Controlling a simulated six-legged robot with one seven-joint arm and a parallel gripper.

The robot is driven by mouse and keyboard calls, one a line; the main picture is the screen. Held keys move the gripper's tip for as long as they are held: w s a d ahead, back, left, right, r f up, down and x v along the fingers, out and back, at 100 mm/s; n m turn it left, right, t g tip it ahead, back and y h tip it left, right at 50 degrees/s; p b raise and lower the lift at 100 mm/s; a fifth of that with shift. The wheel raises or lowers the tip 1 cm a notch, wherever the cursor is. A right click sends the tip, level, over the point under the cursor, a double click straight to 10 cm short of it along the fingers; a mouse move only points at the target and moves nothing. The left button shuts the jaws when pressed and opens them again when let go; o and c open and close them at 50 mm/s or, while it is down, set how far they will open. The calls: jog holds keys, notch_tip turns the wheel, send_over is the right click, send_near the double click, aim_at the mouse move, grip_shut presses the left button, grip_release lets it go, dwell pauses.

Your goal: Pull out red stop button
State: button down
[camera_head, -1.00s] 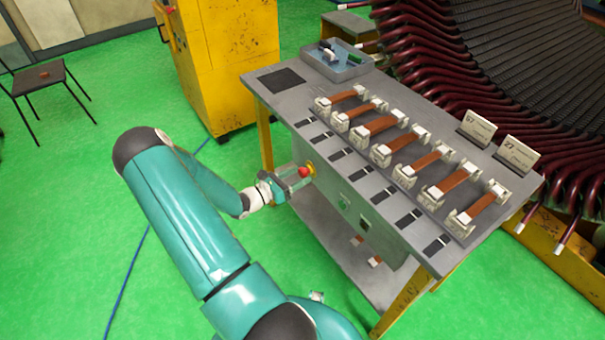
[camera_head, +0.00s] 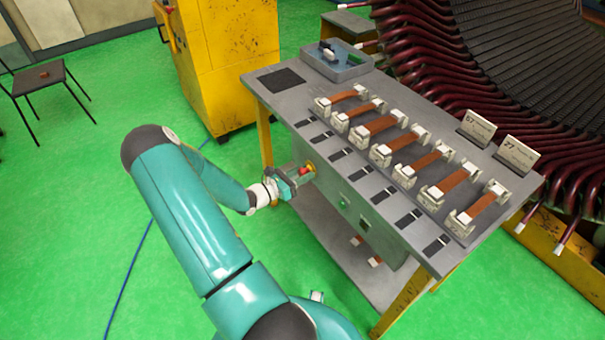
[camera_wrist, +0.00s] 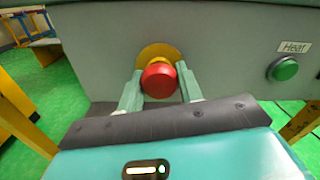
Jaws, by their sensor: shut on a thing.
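The red stop button (camera_wrist: 159,80) sits on a yellow round plate (camera_wrist: 158,51) on the grey front panel of the workbench. In the wrist view my gripper (camera_wrist: 160,88) has one finger on each side of the button, and its jaws are shut on it. The head view shows my gripper (camera_head: 302,174) at the bench's front panel, with the red button (camera_head: 304,170) partly hidden between the fingers. The button's stem is hidden behind its cap, so I cannot tell how far it stands out.
A green button (camera_wrist: 284,69) with a "Heat" label (camera_wrist: 294,47) is to the right on the same panel. The bench top (camera_head: 283,110) carries several copper bars in white holders and a blue-grey tray (camera_head: 346,72). A yellow cabinet (camera_head: 232,60) stands behind.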

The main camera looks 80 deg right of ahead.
jog(key=shift+w+a, duration=0.25)
jog(key=c, duration=0.9)
grip_release()
jog(key=shift+w+a, duration=0.1)
jog(key=v, duration=1.3)
jog(key=shift+w+a, duration=0.2)
jog(key=shift+a, duration=0.05)
